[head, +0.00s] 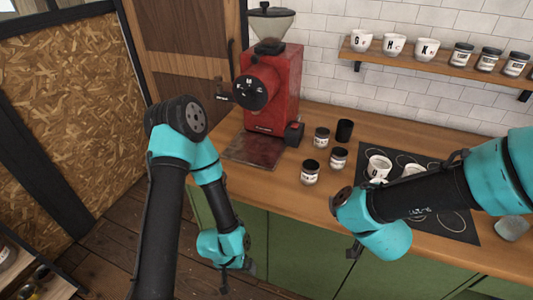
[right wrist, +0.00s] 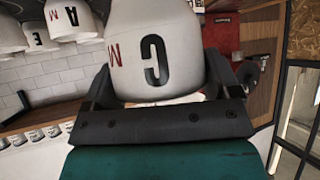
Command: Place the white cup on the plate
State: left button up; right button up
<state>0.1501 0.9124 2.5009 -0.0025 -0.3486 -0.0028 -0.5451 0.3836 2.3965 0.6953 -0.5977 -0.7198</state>
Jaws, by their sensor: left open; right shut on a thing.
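A white cup with dark and red letters (right wrist: 155,45) fills the middle of the right wrist view. My right gripper (right wrist: 160,82) is shut on it, with a dark finger on each side. A white cup (head: 379,163) stands on the dark hob-like panel (head: 455,222) beside my right arm, and another white rim (head: 413,170) shows partly behind the arm. I cannot make out a plate clearly. My left gripper (head: 238,279) is open and empty, low in front of the green cabinets.
A red grinder (head: 272,88) stands at the back of the wooden counter. Near it are several small jars, one in front (head: 310,173), and a black cup (head: 344,131). A wall shelf (head: 430,66) holds lettered cups and jars. The counter's left front is clear.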

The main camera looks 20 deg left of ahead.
jog(key=w+d+r+m+h, duration=0.1)
jog(key=w+d+r, duration=0.3)
jog(key=d, duration=0.3)
jog(key=w+d+r+m+h, duration=0.2)
jog(key=w+d+r, duration=0.3)
jog(key=d, duration=0.2)
jog(key=shift+w+d+r+m+t+h, duration=0.15)
jog(key=shift+d+r+m+t+h, duration=0.1)
jog(key=shift+m+t+h, duration=0.05)
